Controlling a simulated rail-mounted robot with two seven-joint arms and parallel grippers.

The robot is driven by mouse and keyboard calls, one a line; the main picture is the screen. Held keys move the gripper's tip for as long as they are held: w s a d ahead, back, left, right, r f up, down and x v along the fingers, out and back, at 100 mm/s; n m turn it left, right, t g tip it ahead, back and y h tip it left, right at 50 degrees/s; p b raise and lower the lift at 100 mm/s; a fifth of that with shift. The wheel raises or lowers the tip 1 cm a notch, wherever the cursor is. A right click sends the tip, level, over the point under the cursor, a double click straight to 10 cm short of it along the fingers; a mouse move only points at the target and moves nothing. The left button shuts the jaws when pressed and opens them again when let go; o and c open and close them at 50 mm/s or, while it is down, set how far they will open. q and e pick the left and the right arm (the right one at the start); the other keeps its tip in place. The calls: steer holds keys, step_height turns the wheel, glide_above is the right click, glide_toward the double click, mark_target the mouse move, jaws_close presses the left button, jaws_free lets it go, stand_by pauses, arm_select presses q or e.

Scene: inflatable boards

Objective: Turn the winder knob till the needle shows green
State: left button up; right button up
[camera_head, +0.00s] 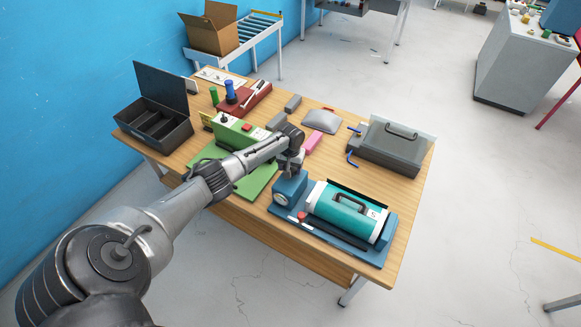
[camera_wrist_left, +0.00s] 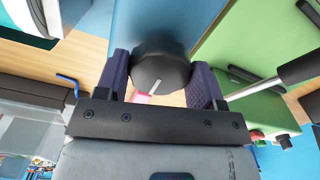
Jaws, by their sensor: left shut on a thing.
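The winder is a blue device (camera_head: 286,187) at the front of the table, with a teal and white roll (camera_head: 346,212) lying beside its block. A round white dial (camera_head: 280,198) is on the block's front; its needle and colours are too small to read. My left gripper (camera_head: 289,169) is over the top of the block and hides the knob there. In the left wrist view the dark ridged knob (camera_wrist_left: 161,62), with a pale pointer line, sits between the two fingers of my left gripper (camera_wrist_left: 158,82), which are shut on it. My right gripper is not in view.
A green device (camera_head: 232,131) on a green board lies left of my wrist. An open black box (camera_head: 155,118) stands at the far left, a grey case (camera_head: 385,148) at the right. A pink block (camera_head: 314,142) lies behind the gripper. The front right tabletop edge is close to the winder.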

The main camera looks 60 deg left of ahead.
arm_select(q)
steer(key=m+p, duration=0.1)
steer(key=m, duration=0.3)
steer(key=shift+r, duration=0.1)
steer(key=m, duration=0.3)
steer(key=shift+m, duration=0.3)
steer(key=m, duration=0.3)
steer(key=shift+m, duration=2)
steer(key=o, duration=0.9)
